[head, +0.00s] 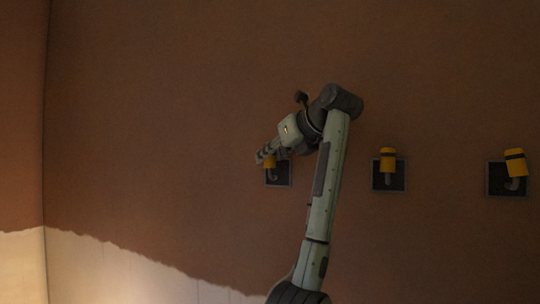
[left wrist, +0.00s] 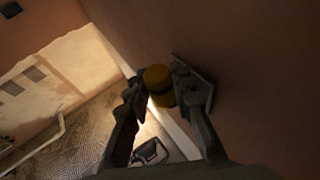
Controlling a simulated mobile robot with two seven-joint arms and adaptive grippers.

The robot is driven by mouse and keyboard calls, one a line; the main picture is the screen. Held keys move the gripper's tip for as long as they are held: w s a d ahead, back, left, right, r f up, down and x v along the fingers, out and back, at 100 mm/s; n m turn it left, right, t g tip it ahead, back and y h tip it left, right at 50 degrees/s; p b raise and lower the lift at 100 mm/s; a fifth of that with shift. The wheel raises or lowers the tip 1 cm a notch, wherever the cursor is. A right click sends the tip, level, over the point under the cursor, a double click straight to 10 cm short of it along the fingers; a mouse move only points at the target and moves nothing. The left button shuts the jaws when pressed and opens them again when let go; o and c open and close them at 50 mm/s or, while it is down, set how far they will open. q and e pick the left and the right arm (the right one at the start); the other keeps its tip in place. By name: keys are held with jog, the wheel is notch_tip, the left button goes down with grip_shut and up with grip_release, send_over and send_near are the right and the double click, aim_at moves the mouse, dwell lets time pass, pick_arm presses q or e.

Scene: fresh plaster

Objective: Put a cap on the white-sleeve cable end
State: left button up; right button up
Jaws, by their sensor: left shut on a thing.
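My left gripper (head: 266,156) is at the leftmost wall box (head: 283,180), shut on a yellow cap (head: 270,163). A short pale cable end shows just below this cap in the head view, and the cap appears to be on or right at it. In the left wrist view the cap (left wrist: 158,76) sits between the two dark fingers, close to the box. The dim light leaves the sleeve colour unclear. My right gripper is not in view.
A middle box (head: 376,182) and a right box (head: 491,186) each have a cable end under a yellow cap, the middle cap (head: 388,160) upright and the right cap (head: 515,162) tilted. The brown plastered wall around them is clear. Bare pale wall shows lower left.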

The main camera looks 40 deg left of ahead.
pick_arm(q)
jog(key=o, duration=0.9)
jog(key=shift+f, duration=0.1)
jog(key=shift+c, duration=0.2)
jog(key=shift+d, duration=0.1)
jog(key=v, duration=1.2)
